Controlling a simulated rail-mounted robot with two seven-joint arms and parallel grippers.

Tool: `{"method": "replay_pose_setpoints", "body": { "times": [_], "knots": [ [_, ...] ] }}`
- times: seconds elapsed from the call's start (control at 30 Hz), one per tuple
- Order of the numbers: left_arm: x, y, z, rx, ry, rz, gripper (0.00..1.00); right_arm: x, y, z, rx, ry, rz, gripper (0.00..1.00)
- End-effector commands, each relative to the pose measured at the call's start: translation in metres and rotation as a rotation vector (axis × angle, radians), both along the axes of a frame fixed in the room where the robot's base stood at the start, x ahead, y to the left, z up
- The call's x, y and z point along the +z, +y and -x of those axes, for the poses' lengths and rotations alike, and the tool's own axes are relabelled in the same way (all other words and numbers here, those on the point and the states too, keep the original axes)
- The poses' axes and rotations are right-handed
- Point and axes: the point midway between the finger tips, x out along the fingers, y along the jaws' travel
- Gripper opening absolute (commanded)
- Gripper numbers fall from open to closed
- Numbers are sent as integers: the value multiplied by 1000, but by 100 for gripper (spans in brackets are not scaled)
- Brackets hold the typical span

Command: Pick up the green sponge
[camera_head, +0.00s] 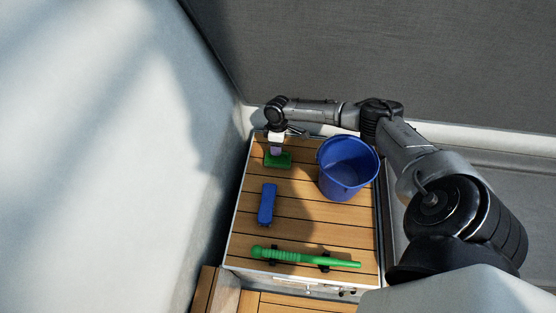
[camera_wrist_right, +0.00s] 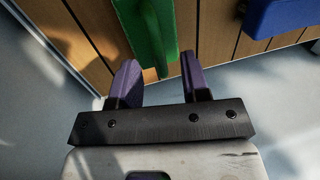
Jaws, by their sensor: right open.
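The green sponge (camera_head: 283,162) lies on the far left part of the slatted wooden top in the head view. My right gripper (camera_head: 276,151) is just above it, partly covering it. In the right wrist view the green sponge (camera_wrist_right: 147,30) lies ahead of my open right gripper (camera_wrist_right: 158,66), its near end in line with the gap between the two purple fingers. I cannot tell whether the fingers touch it. My left gripper is not in view.
A blue bucket (camera_head: 345,170) stands right of the sponge. A blue block-like item (camera_head: 267,204) lies nearer, and a long green handle-like tool (camera_head: 305,257) lies along the near edge. A pale wall (camera_head: 110,150) rises at left. Bare slats show between the items.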

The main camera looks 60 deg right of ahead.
Motion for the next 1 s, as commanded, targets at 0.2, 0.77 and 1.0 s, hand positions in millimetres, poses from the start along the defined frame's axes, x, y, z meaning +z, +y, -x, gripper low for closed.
{"method": "replay_pose_setpoints", "body": {
  "times": [0.2, 0.77, 1.0],
  "knots": [
    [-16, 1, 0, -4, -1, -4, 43, -31, 4, 1, 0, 1, 0, 42],
    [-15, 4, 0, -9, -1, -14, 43, -33, 5, 2, -1, 0, 0, 15],
    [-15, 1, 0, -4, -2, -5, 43, -33, 5, 2, -1, 0, 0, 0]
  ]
}}
